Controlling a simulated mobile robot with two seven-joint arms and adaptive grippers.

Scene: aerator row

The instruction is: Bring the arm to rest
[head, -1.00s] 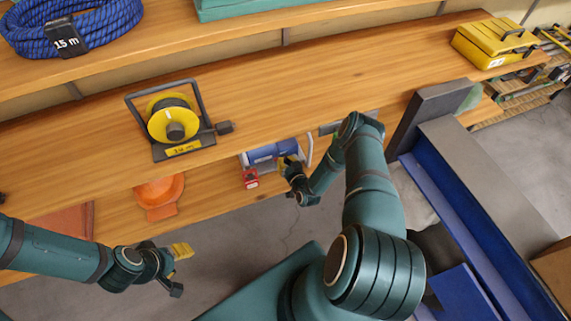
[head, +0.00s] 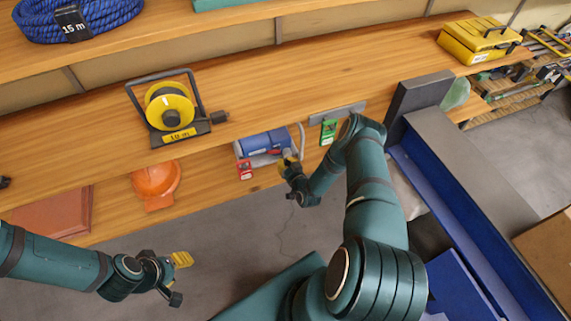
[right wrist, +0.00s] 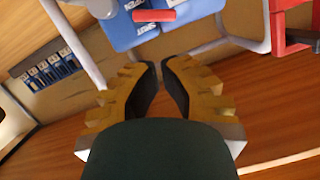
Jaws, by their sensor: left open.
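My left arm comes in from the left in the head view. Its gripper (head: 178,280) is open and empty, in the air over the floor in front of the shelves. My right arm is bent, and its gripper (head: 288,162) is by the front of the lower shelf, close to a blue object (head: 262,143) with a pale tube frame. In the right wrist view the yellow right fingers (right wrist: 160,70) show a narrow gap at the tips with nothing seen between them. The labelled blue object (right wrist: 132,25) with a red bar lies beyond them; I cannot tell whether they touch it.
A yellow cable reel (head: 170,108) stands on the middle shelf (head: 300,95). An orange helmet (head: 155,183), a red box (head: 245,170) and a green packet (head: 328,131) are below. A blue beam structure (head: 455,210) stands at right. The floor (head: 225,225) between the arms is clear.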

